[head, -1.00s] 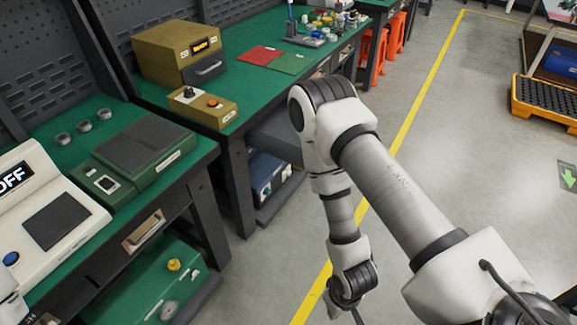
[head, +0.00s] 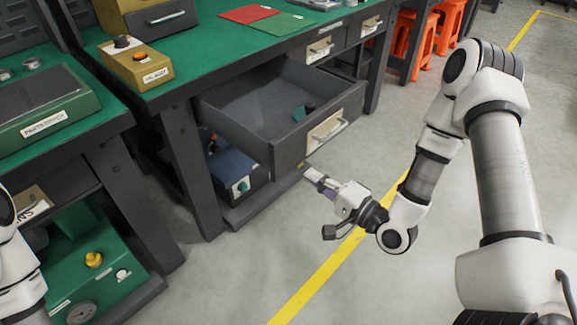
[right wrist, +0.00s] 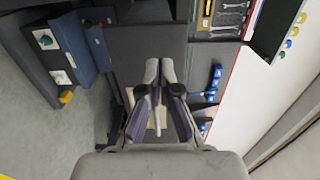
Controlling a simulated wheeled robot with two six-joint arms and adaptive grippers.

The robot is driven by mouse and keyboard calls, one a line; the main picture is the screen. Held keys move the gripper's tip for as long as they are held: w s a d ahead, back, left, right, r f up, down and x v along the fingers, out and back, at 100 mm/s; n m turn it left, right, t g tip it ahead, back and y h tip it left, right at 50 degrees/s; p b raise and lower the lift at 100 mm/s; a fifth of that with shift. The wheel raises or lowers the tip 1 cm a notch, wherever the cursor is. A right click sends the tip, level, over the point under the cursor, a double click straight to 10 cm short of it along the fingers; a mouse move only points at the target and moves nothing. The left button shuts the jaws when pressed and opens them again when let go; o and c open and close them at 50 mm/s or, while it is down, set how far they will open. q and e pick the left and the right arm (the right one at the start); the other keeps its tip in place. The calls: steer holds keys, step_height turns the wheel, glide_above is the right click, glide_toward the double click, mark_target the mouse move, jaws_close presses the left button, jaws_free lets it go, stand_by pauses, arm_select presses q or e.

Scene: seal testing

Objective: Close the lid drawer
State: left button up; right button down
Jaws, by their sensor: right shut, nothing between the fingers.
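The lid drawer (head: 275,152) is a dark grey drawer pulled out from under the green bench. Its inside shows, with a small green piece in it. A cream handle plate (head: 327,131) is on its front. My right gripper (head: 309,173) is shut and empty, just below and in front of the drawer front, pointing toward the bench; I cannot tell if it touches. In the right wrist view its fingers (right wrist: 160,68) are together before a dark panel, with a cream patch partly hidden behind them. My left gripper is out of view.
Two shut drawers with cream handles (head: 320,49) sit farther along the bench. A blue box (head: 235,170) stands on the shelf below the open drawer. Orange stools (head: 410,38) are at the back. The floor around the yellow line (head: 320,275) is clear.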

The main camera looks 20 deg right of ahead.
mark_target(279, 155)
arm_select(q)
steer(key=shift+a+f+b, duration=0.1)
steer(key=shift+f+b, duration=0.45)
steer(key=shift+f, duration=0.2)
arm_select(e)
steer(key=x, duration=0.8)
steer(key=shift+w+a, duration=0.1)
steer(key=shift+w, duration=0.1)
